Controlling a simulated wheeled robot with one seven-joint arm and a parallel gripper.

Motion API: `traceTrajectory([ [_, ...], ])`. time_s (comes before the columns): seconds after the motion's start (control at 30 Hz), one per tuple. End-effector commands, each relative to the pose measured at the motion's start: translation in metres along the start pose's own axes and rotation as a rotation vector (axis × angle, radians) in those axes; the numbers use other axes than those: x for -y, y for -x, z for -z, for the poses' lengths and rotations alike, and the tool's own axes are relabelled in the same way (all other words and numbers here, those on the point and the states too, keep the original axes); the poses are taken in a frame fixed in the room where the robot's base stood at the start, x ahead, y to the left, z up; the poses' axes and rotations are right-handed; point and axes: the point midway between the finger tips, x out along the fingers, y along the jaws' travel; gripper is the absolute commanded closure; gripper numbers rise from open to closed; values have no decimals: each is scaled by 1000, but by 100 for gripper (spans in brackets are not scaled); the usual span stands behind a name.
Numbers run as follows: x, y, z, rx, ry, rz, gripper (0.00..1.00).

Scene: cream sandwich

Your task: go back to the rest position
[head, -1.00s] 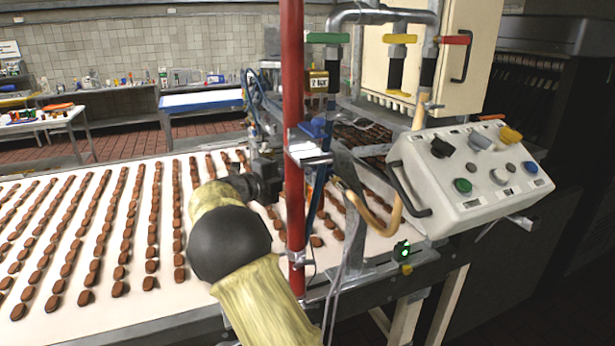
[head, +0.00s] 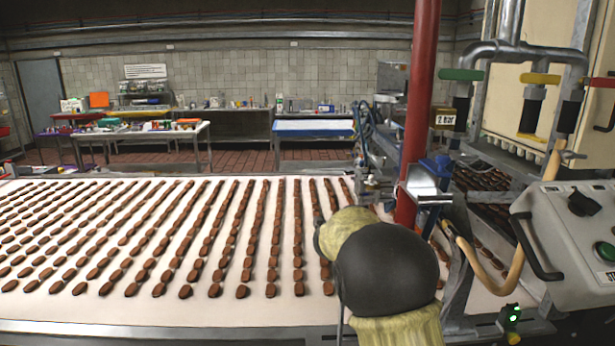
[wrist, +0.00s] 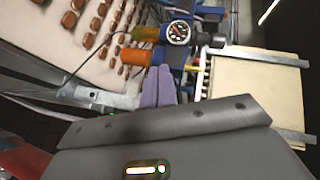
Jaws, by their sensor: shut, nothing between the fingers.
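My gripper (wrist: 158,84) shows in the wrist view as two purple fingers pressed together, shut and empty. They sit beside an orange cylinder and a round pressure gauge (wrist: 178,33); I cannot tell whether they touch anything. In the head view my arm, yellowish with a black joint, reaches over the belt's near right part, and it hides the gripper there.
A white conveyor belt (head: 130,305) carries rows of brown pieces (head: 243,291). A control panel (head: 590,225), pipes and a hose are at the right. Tables stand behind, beyond open floor.

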Motion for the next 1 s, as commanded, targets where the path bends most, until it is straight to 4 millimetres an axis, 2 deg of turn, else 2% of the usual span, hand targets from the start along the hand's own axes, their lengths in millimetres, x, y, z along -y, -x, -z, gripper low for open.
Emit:
traceTrajectory([
  [0.13, -32, 31, -12, 273, 253, -50, 100],
  [0.37, -97, 85, 3, 582, 676, -111, 100],
  [0.57, -165, 146, 36, 831, 1035, -178, 100],
  [0.7, -219, 197, 75, 1016, 1302, -243, 100],
  [0.8, -251, 229, 104, 1129, 1464, -290, 100],
  [0.9, -271, 249, 125, 1202, 1572, -321, 100],
  [1.0, -279, 257, 134, 1233, 1617, -336, 100],
])
